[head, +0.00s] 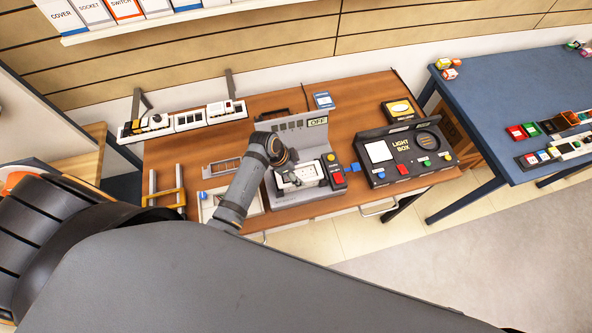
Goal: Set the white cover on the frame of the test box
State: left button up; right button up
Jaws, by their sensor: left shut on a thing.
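The grey test box (291,138) stands on the wooden table, with a raised back panel and an "OFF" display (318,122). My left gripper (284,167) is over the box and shut on the white cover (301,181). The cover is a pale rectangular piece at the front of the box. The gripper and wrist hide part of it. The frame beneath is largely hidden, and I cannot tell whether the cover touches it. Red and yellow buttons (337,178) are just right of the cover. My right gripper is not in view.
A black light box (402,145) stands right of the test box on the wooden table (190,149). White socket strips (189,121) line the back left. A tray (208,208) is at the front left. A blue table (490,88) with small coloured parts is at the right.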

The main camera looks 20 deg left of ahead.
pick_arm(q)
jog(key=shift+p, duration=0.3)
jog(key=shift+f, duration=0.1)
dwell(0.3)
jog(key=o, duration=1.2)
notch_tip(320, 180, up, 2)
jog(key=shift+r, duration=2)
